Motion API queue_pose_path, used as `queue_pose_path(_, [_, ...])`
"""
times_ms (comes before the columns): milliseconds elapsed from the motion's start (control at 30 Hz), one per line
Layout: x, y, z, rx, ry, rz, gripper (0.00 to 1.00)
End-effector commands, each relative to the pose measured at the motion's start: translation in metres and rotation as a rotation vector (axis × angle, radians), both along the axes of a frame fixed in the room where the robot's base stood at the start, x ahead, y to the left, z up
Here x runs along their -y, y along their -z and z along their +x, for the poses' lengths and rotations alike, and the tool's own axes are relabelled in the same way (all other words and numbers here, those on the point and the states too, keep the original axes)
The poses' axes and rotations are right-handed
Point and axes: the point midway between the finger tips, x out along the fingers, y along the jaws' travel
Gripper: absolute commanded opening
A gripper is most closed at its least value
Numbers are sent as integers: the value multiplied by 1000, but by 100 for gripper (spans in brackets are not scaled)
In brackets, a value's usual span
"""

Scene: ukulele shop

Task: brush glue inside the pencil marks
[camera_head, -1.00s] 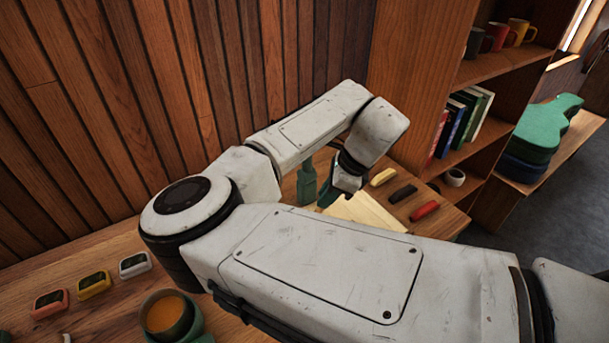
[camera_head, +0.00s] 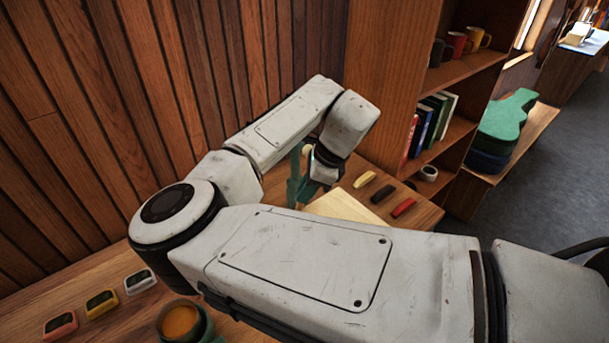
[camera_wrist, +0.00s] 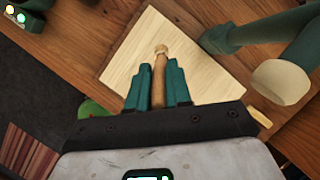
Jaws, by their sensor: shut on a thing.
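A pale wooden board (camera_wrist: 205,60) lies on the workbench (camera_head: 418,212). It also shows in the head view (camera_head: 345,206), partly behind my arm. My gripper (camera_wrist: 158,84) has teal fingers shut on a brush with a wooden handle (camera_wrist: 158,72). In the wrist view the brush lies over the board; its bristles are not visible, and I cannot tell if it touches. In the head view my gripper (camera_head: 326,168) is at the board's far edge, its fingers largely hidden. A green pot of amber glue (camera_head: 180,321) stands at the lower left. I cannot make out pencil marks.
A teal object with a cream end (camera_wrist: 283,82) stands close right of the board in the wrist view. Small yellow (camera_head: 364,179), black (camera_head: 382,193) and red (camera_head: 403,207) items lie beside the board. Several clip-sized devices (camera_head: 101,303) line the left. A shelf (camera_head: 452,135) stands right.

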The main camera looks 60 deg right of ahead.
Motion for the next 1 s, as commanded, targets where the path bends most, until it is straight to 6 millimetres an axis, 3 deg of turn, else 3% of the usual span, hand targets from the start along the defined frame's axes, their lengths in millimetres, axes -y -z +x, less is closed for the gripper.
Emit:
queue_pose_path(267, [6,-22,2,0,-1,0,0])
queue_pose_path(1000, [6,-23,2,0,-2,-1,0])
